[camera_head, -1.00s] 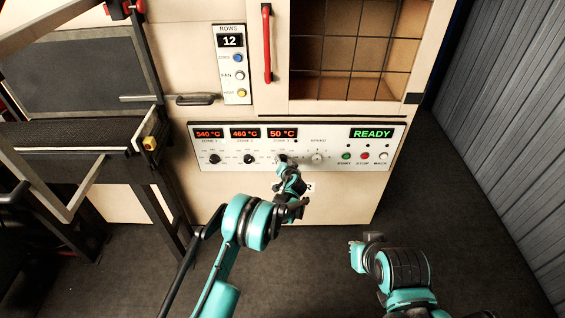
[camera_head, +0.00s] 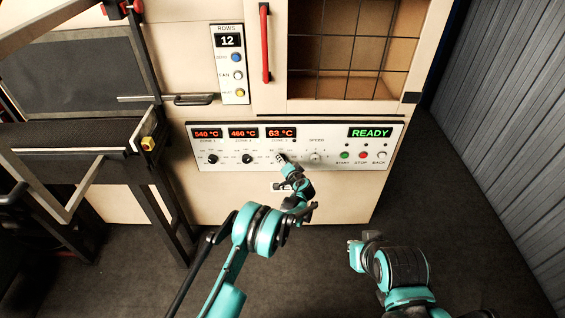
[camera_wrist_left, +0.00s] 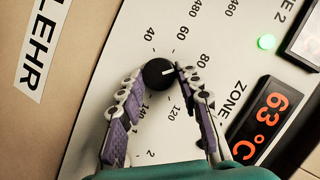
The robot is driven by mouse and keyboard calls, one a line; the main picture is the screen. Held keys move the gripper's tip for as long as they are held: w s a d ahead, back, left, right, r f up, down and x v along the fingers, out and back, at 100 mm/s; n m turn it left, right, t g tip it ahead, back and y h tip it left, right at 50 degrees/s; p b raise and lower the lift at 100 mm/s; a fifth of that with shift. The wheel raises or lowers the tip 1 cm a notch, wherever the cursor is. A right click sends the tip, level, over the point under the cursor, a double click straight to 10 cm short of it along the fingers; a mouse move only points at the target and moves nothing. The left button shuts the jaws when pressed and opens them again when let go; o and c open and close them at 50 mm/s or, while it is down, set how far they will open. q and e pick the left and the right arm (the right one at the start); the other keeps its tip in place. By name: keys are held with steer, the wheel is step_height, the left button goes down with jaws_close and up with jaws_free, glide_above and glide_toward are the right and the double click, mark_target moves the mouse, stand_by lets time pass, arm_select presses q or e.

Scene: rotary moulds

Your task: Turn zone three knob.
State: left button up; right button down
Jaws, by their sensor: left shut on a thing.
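The zone 3 knob (camera_wrist_left: 158,72) is a black dial with a white mark, seen between my fingertips in the left wrist view. Its mark points toward the stretch between 60 and 80 on the printed scale. My left gripper (camera_wrist_left: 157,76) is shut on the knob; in the head view the gripper (camera_head: 283,160) covers most of it. The zone 3 display (camera_head: 281,133) reads 63 °C, and it also shows in the left wrist view (camera_wrist_left: 262,116). My right gripper (camera_head: 354,255) is away from the panel at lower right; its fingers are too small to judge.
The zone 1 knob (camera_head: 213,159) and zone 2 knob (camera_head: 248,158) sit left of my gripper, under displays reading 540 and 460 °C. The speed knob (camera_head: 316,156) is close on the right. A green READY display (camera_head: 370,133) stands above several buttons.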

arm_select(q)
steer(key=o, duration=1.2)
steer(key=shift+c, duration=0.2)
steer(key=shift+s, duration=0.1)
steer(key=v, duration=1.1)
steer(key=shift+s+d+r, duration=0.15)
steer(key=shift+s+d, duration=0.05)
steer(key=shift+s, duration=0.15)
